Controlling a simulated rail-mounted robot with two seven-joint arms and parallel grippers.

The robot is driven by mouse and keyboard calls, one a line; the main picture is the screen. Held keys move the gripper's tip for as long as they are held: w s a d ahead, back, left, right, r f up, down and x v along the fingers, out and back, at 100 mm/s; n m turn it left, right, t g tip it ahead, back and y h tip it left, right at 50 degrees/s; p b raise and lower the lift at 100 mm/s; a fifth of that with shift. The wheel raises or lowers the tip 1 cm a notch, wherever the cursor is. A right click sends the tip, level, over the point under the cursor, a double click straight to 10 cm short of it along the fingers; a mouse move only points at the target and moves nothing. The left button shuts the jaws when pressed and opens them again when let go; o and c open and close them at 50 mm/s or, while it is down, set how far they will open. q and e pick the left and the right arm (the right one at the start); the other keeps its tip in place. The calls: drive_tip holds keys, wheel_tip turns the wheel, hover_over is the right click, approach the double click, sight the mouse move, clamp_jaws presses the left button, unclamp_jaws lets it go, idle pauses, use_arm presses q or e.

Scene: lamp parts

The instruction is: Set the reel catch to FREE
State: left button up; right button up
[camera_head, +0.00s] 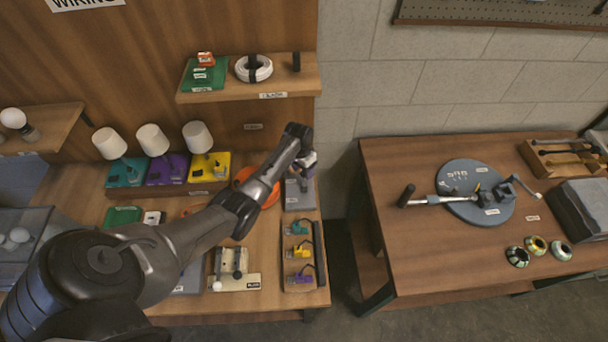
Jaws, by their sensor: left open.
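An orange disc (269,197), which looks like the reel, lies on the left bench, partly hidden behind my left arm. A grey block (299,194) sits just right of it. My left gripper (303,174) hangs over the far end of this block, right of the disc, with its jaws open. The fingertips are small and dark here, and I cannot tell whether they touch anything. I cannot make out the reel catch or a FREE marking. My right gripper is not in view.
Three lamps on teal, purple and yellow bases (208,167) stand at the back. A tray (290,278) of small coloured parts lies in front of the grey block. A shelf (290,87) with a white cable coil (262,70) overhangs the bench. A second table (400,270) stands right, across a gap.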

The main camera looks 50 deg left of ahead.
sight(304, 181)
use_arm(q)
drive_tip(key=shift+d+f, duration=0.15)
drive_tip(key=shift+f, duration=1.1)
clamp_jaws()
